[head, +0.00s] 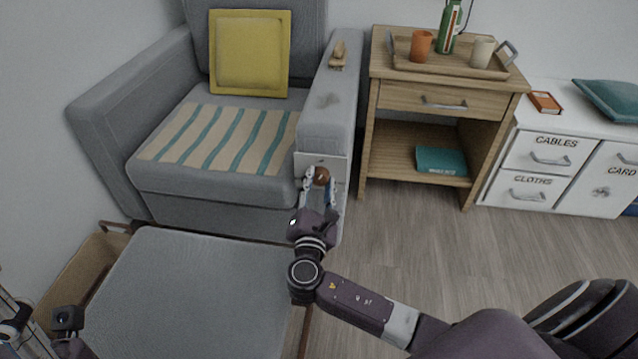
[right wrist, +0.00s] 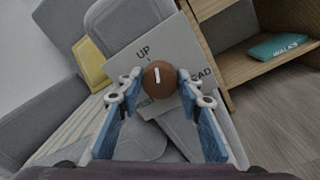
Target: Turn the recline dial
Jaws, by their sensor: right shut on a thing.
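The recline dial (head: 322,176) is a round brown knob on a white panel (head: 335,162) at the front of the grey armchair's right armrest. In the right wrist view the dial (right wrist: 159,77) has a white mark pointing roughly toward the word UP. READ and REST, partly covered, are also printed on the panel (right wrist: 165,45). My right gripper (head: 320,187) is shut on the dial, with one blue-backed finger on each side of it. Part of my left gripper (head: 40,328) shows at the bottom left corner; its opening is unclear.
The armchair (head: 215,212) holds a yellow cushion (head: 250,52) and a striped cloth (head: 215,140). A grey footrest (head: 190,290) stands in front. A wooden side table (head: 450,95) carries a tray with cups and a bottle. Floor at right is clear.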

